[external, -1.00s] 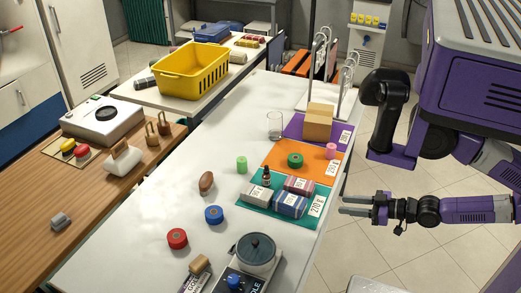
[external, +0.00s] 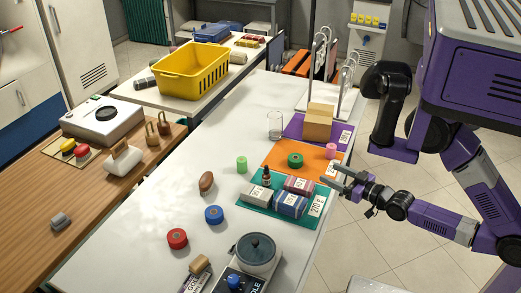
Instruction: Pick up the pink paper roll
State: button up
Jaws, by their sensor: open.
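The pink paper roll (external: 331,151) is a small upright cylinder on the orange mat (external: 275,157), near the table's right edge. It stands apart from the green roll (external: 295,160) on the same mat. My gripper (external: 338,176) is open and empty, with its fingers pointing left at the table's right edge. It is in front of and slightly to the right of the pink roll, and not touching it. One finger appears close to the white label at the orange mat's corner.
A teal mat (external: 247,205) with packets and a small dropper bottle (external: 266,174) lies in front of the orange mat. A cardboard box (external: 318,122) stands on the purple mat (external: 293,127) behind. A metal rack (external: 341,85) rises beyond. The white table's left part (external: 150,200) is largely clear.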

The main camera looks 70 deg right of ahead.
jog(key=w+d+m+g+h, duration=0.1)
jog(key=w+d+m+h, duration=0.15)
jog(key=d, duration=0.55)
jog(key=m+g+h+p, duration=0.2)
jog(key=m+g+h, duration=0.1)
jog(key=g, duration=0.1)
send_over(333, 150)
jog(key=s+a, duration=0.1)
jog(key=a, duration=0.1)
notch_tip(333, 150, down, 3)
jog(key=shift+g+y, duration=0.75)
jog(key=shift+g, duration=0.05)
jog(key=f, duration=0.4)
jog(key=shift+s+d+f, duration=0.15)
jog(key=shift+s+f, duration=0.05)
jog(key=shift+f, duration=0.05)
jog(key=shift+w+d+f, duration=0.1)
jog(key=shift+f, duration=0.1)
jog(key=x, duration=0.7)
jog(key=shift+d+f, duration=0.2)
jog(key=shift+d, duration=0.1)
jog(key=shift+c, duration=0.2)
grip_shut()
